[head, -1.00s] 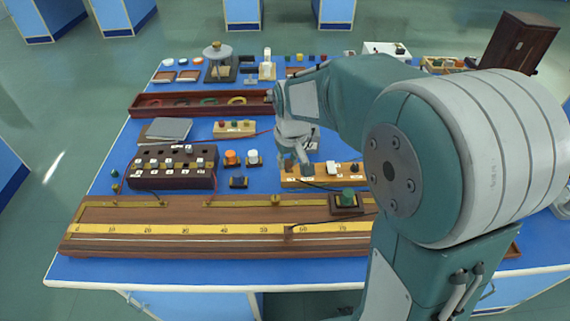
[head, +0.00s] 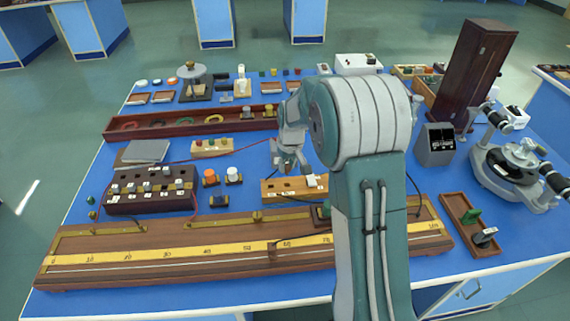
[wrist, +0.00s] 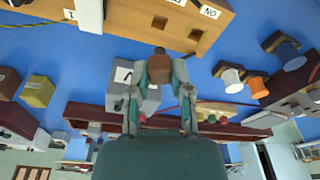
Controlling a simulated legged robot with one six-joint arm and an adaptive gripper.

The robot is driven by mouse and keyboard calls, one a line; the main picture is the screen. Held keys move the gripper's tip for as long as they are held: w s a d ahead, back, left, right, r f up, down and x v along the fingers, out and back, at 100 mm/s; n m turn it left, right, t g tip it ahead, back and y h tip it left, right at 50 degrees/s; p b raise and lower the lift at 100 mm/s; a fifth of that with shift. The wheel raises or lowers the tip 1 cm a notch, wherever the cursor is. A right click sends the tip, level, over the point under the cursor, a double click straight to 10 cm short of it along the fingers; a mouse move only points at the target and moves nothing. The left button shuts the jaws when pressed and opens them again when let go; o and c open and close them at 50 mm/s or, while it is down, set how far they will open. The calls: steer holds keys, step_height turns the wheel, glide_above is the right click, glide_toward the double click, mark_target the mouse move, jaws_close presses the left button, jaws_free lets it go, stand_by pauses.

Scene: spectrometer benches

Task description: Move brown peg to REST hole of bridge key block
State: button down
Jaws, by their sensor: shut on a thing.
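The brown peg (wrist: 160,68) is between my fingertips in the wrist view, its narrower end pointing toward the wooden block. My gripper (wrist: 160,80) is shut on it. The bridge key block (wrist: 205,25) is light wood with dark square holes and white labels, one reading NO; the peg is apart from it in this picture. In the head view the bridge key block (head: 283,190) lies behind the long scale board, with dark holes on its left part. My gripper (head: 290,166) is just above and behind it. The peg is too small to make out there. I cannot read a REST label.
The scale board (head: 160,262) runs along the front. A dark plug block (head: 150,203) and orange (head: 210,177) and white (head: 233,175) knobs stand left of the key block. A long red-brown tray (head: 160,126) lies behind.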

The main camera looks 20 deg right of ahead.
mark_target(287, 179)
steer(key=shift+f, duration=3)
steer(key=shift+c, duration=2.3)
jaws_free()
steer(key=r, duration=0.4)
steer(key=s+r, duration=0.1)
steer(key=r, duration=0.6)
steer(key=shift+s+d+r, duration=0.15)
steer(key=shift+s+r, duration=0.2)
steer(key=shift+s, duration=0.05)
